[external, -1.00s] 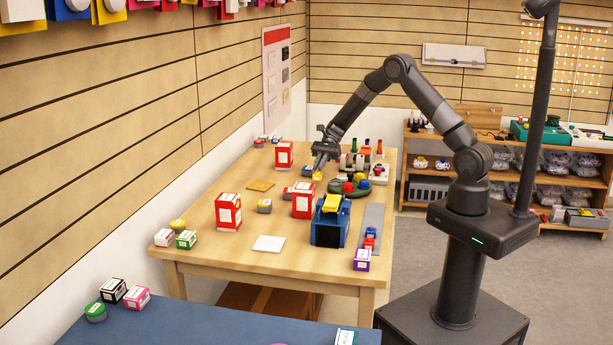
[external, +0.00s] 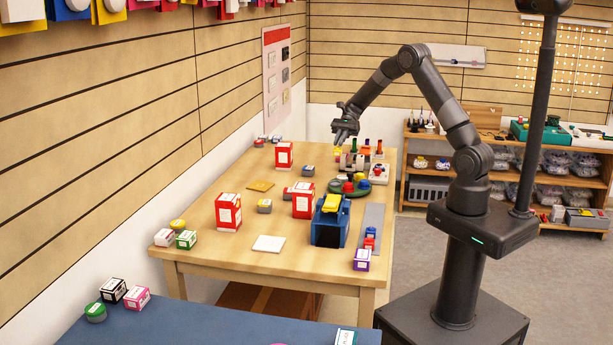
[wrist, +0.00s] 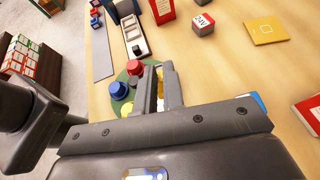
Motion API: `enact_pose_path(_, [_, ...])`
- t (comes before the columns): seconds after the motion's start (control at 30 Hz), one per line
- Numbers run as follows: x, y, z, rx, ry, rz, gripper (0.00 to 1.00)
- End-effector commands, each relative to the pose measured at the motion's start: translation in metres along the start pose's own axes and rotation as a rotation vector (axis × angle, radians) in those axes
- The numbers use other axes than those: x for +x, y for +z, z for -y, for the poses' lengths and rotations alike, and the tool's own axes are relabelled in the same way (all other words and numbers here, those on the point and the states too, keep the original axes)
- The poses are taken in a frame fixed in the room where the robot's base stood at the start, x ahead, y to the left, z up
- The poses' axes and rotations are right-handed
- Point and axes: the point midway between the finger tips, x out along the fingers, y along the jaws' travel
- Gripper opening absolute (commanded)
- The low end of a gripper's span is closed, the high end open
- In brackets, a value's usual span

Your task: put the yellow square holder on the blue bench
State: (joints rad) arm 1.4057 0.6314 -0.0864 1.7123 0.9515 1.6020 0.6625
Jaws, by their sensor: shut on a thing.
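My gripper (external: 342,141) is shut on a small yellow thing, which I take for the yellow square holder (external: 337,151), and holds it above the far part of the wooden table. In the wrist view only slivers of yellow show between the fingers (wrist: 156,92), so its shape is mostly hidden. The blue bench (external: 205,327) is the blue-topped surface at the front, far from my gripper. A separate flat yellow square (external: 260,185) lies on the wooden table; it also shows in the wrist view (wrist: 265,28).
The wooden table (external: 210,258) carries red boxes (external: 228,212), a blue device (external: 330,222) and a green round tray (external: 350,187) below my gripper. On the bench's left stand a black box (external: 113,290), a pink box (external: 137,297) and a green tin (external: 95,312). The bench's middle is clear.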

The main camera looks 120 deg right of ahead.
Motion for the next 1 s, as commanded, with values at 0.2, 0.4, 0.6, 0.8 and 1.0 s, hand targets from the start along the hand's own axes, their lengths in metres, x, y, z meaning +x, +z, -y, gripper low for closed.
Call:
enact_pose_path(0.2, [-0.018,0.039,0.0,-0.005,-0.001,-0.001,0.0])
enact_pose_path(0.4, [0.012,0.052,0.015,-0.012,0.024,0.0,0.0])
enact_pose_path(0.6, [0.063,0.073,0.035,-0.028,0.057,0.001,0.0])
enact_pose_path(0.8, [0.146,0.111,0.056,-0.053,0.107,0.001,0.0])
enact_pose_path(1.0, [0.245,0.156,0.061,-0.076,0.156,0.001,0.0])
